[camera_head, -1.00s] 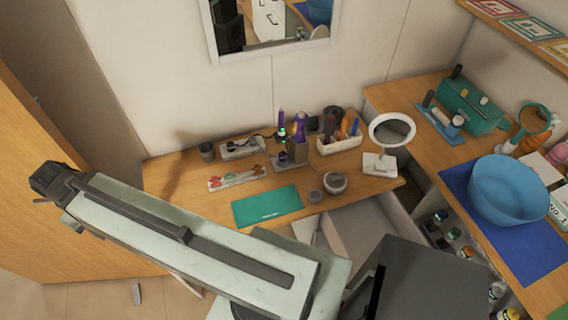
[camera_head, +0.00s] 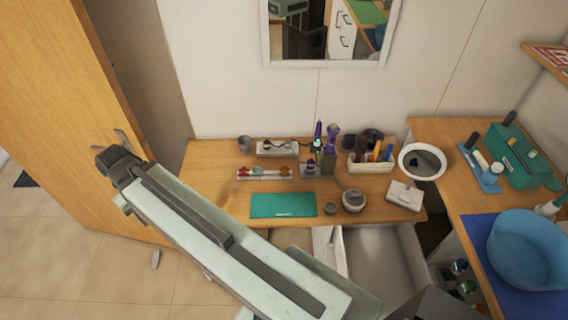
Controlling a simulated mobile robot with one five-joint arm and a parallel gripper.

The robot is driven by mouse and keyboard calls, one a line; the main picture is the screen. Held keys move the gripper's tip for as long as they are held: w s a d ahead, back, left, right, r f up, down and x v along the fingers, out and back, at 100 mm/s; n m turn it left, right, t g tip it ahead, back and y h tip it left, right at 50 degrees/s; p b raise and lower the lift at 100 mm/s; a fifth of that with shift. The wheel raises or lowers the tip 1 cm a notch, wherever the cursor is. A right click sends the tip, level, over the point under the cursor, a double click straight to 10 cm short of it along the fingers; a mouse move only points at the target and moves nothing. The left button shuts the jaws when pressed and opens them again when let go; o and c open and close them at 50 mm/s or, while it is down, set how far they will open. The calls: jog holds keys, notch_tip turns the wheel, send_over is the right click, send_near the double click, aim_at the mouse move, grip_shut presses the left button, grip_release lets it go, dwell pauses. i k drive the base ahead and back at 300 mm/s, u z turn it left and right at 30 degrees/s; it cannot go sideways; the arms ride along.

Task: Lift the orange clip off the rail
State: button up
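A pale rail (camera_head: 264,177) lies on the wooden desk, behind the green mat. Several small red and orange clips sit along it, with a pale one among them. They are too small to tell surely which one is the orange clip; an orange-red one (camera_head: 243,171) shows near the left end. My arm reaches from the bottom middle up to the left, with its dark end left of the desk. I cannot make out any gripper fingers, and no part of my arm touches the rail.
A green mat (camera_head: 283,205) lies in front of the rail, with round jars (camera_head: 354,200) to its right. A power strip (camera_head: 278,148) lies behind the rail. Bare desk shows left of the rail. An open drawer (camera_head: 378,258) juts out below.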

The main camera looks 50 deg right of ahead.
aim_at(284, 169)
jog(key=i, duration=0.85)
jog(key=z, duration=0.2)
jog(key=k, duration=0.7)
jog(key=u, duration=0.25)
jog(key=i, duration=0.7)
jog(key=z, duration=0.1)
